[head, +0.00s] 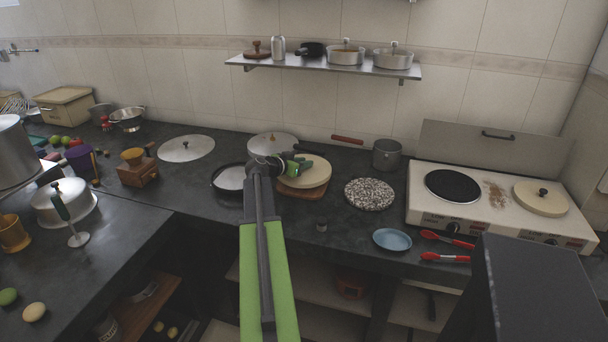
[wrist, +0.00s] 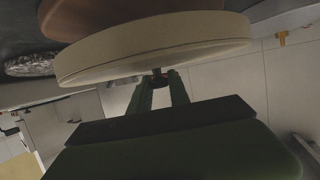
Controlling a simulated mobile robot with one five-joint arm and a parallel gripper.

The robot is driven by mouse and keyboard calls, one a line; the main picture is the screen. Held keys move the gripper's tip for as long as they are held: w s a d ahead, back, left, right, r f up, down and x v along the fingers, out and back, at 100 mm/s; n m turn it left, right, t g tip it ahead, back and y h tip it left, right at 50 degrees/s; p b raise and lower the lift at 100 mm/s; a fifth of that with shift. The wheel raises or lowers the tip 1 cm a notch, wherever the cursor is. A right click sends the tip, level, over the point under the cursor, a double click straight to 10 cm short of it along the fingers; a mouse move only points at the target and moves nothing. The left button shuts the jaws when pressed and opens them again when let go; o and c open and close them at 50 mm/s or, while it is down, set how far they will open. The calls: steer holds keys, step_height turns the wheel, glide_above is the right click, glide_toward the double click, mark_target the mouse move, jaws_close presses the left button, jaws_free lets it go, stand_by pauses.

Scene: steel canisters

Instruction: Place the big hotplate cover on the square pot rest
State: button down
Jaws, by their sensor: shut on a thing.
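The big hotplate cover (head: 312,173) is a cream disc at the middle of the counter in the head view. My gripper (head: 298,165) is shut on its knob, which the fingers mostly hide. The cover fills the upper part of the wrist view (wrist: 150,50), with my fingers (wrist: 159,78) at its knob. The square pot rest (head: 302,193) is brown wood and shows under the cover's front edge; most of it is hidden. It also shows beyond the cover in the wrist view (wrist: 90,14). I cannot tell whether cover and rest touch.
A saucepan (head: 386,153) stands behind. The stove (head: 483,205) has a bare left hotplate (head: 452,186) and a smaller cover (head: 540,200) on its right.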

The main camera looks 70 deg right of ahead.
mark_target(304, 171)
steer(key=shift+f+b, duration=1.6)
steer(key=shift+f, duration=0.4)
steer(key=c, duration=1.2)
jaws_free()
steer(key=shift+r, duration=0.1)
steer(key=shift+c, duration=0.2)
steer(key=shift+r+p, duration=0.2)
steer(key=shift+p, duration=0.15)
steer(key=p+v, duration=0.4)
steer(key=v, duration=0.8)
